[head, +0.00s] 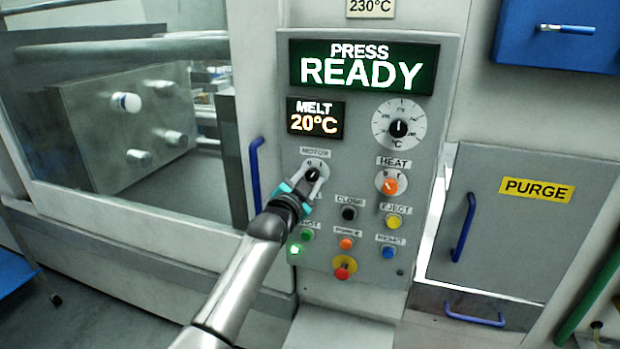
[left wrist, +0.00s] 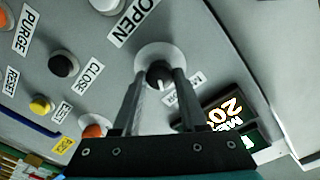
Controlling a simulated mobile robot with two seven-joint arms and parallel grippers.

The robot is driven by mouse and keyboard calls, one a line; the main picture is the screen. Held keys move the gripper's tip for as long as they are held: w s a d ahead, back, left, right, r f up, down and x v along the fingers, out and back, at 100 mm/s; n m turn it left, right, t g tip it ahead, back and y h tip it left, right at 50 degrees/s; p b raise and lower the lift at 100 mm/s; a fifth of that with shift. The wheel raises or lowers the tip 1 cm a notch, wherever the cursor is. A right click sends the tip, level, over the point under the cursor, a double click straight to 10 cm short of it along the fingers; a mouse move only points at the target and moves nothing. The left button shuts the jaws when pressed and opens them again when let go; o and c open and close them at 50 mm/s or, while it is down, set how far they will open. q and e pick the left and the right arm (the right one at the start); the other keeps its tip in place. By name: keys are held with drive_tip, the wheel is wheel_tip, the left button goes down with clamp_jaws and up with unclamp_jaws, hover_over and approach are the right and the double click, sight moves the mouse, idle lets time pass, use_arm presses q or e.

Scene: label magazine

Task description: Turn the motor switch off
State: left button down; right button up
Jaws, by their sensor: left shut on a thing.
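The motor switch (head: 313,173) is a dark round knob on a pale disc, under the MOTOR label on the grey control panel (head: 450,75). My left gripper (head: 309,181) has its fingers on either side of this knob and is shut on it. In the left wrist view the knob (left wrist: 159,74) sits between the two fingertips, and its white mark points down in that picture, away from the OPEN label. The marks on the disc are too small to read surely. My right gripper is not in view.
The orange HEAT knob (head: 391,183) is just right of the motor switch. Several push buttons and a red emergency knob (head: 342,272) lie below. Displays above read PRESS READY (head: 363,68) and MELT 20°C (head: 315,117). A blue door handle (head: 256,174) stands close on the left.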

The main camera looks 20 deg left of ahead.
use_arm(q)
drive_tip(key=n, duration=0.3)
drive_tip(key=shift+p, duration=0.35)
drive_tip(key=n, duration=0.3)
drive_tip(key=shift+n+p, duration=0.3)
drive_tip(key=n, duration=0.6)
drive_tip(key=shift+a+f+n+p, duration=0.1)
drive_tip(key=shift+n+p, duration=0.2)
drive_tip(key=shift+n, duration=0.1)
drive_tip(key=shift+c, duration=2.2)
unclamp_jaws()
drive_tip(key=shift+s, duration=0.55)
drive_tip(key=s, duration=1.4)
drive_tip(key=shift+a+f, duration=0.25)
drive_tip(key=shift+a, duration=0.1)
